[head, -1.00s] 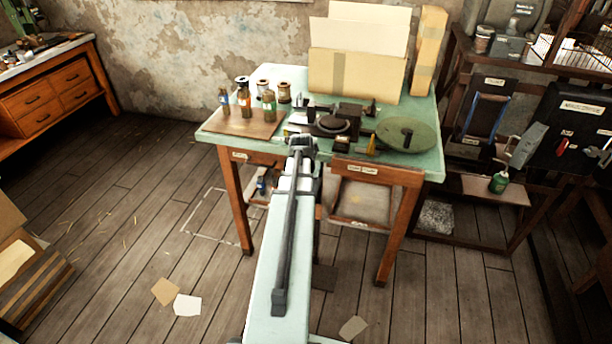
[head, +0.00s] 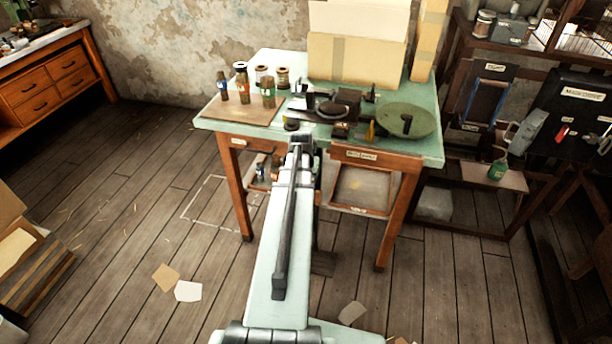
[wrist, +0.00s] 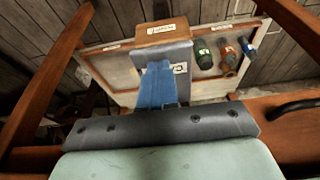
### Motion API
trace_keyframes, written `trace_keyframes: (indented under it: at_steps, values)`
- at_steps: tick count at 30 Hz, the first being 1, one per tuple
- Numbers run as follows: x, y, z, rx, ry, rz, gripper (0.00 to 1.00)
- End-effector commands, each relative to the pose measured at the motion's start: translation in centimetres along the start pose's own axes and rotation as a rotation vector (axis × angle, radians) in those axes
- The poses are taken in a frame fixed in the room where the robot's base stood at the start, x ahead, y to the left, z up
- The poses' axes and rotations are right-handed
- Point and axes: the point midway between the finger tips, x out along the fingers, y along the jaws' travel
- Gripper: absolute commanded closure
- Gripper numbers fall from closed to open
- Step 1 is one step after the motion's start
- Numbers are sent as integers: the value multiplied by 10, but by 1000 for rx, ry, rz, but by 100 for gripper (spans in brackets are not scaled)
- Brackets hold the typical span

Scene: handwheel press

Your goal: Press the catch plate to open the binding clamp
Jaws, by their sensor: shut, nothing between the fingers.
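In the head view my arm reaches forward, and its end, my gripper, is at the table's front edge. In the wrist view a narrow blue piece in the middle looks like my gripper's fingers (wrist: 158,72), shut with nothing between them. Beyond them, below the table, is a wooden box (wrist: 160,34) with a label. A dark press (head: 335,106) with a round dark part stands on the green table (head: 218,125), just beyond my gripper. A green disc (head: 388,122) with an upright dark knob lies to its right. I cannot make out the catch plate or the binding clamp.
Several bottles and jars (head: 268,93) stand at the table's left on a brown board. Cardboard (head: 355,58) stands behind the press. Bottles (wrist: 203,57) show under the table in the wrist view. A dark shelf rack (head: 455,140) is at the right. The left floor is mostly clear.

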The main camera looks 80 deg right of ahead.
Motion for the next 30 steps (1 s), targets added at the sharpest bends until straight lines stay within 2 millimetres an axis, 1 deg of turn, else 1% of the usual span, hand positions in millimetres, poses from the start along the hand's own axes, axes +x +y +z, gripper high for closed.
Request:
trace_keyframes:
  at_steps: [6,9,19,22,25,30]
  values:
    - [20,0,6,0,-2,1,100]
    - [26,0,7,0,-1,0,100]
    - [28,0,8,0,-7,1,100]
    - [26,0,8,0,-7,1,100]
    - [18,0,6,1,-6,1,100]
    - [-4,0,-1,1,3,0,100]
